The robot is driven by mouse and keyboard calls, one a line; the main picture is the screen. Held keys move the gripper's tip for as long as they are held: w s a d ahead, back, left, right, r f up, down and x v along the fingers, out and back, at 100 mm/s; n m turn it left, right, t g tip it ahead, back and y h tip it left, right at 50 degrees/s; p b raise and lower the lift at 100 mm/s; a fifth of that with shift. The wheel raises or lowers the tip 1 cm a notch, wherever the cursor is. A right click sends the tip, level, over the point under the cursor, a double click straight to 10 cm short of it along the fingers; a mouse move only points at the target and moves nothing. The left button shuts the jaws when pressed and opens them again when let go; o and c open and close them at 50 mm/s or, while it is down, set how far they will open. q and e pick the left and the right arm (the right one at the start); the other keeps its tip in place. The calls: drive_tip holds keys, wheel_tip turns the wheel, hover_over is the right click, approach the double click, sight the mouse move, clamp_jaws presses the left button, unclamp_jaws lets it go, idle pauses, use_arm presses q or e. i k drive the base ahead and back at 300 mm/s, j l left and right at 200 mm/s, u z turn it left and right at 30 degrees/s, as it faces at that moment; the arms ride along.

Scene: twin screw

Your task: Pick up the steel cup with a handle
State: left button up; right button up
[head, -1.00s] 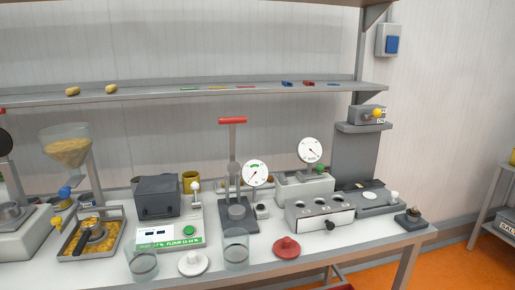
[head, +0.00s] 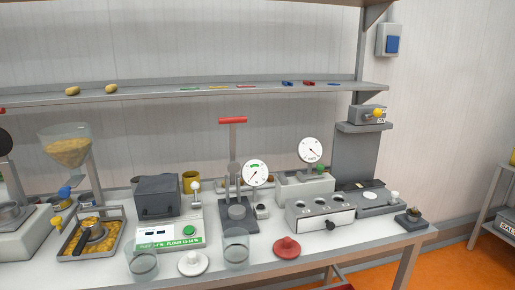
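A steel cup with a dark handle (head: 94,231) sits in a metal tray (head: 66,257) of yellow pieces at the left of the bench. The cup's handle points down and to the left in the head view. The yellow pieces surround the cup, and its lower part is hard to make out. Neither of my grippers is in view.
A hopper (head: 67,150) stands behind the tray. A flour analyser (head: 168,236) stands to its right, with a glass jar (head: 142,263) in front. Another jar (head: 236,250), a white knobbed disc (head: 193,263) and a red one (head: 287,248) line the front of the bench.

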sight(92, 230)
drive_tip(key=u, duration=1.3)
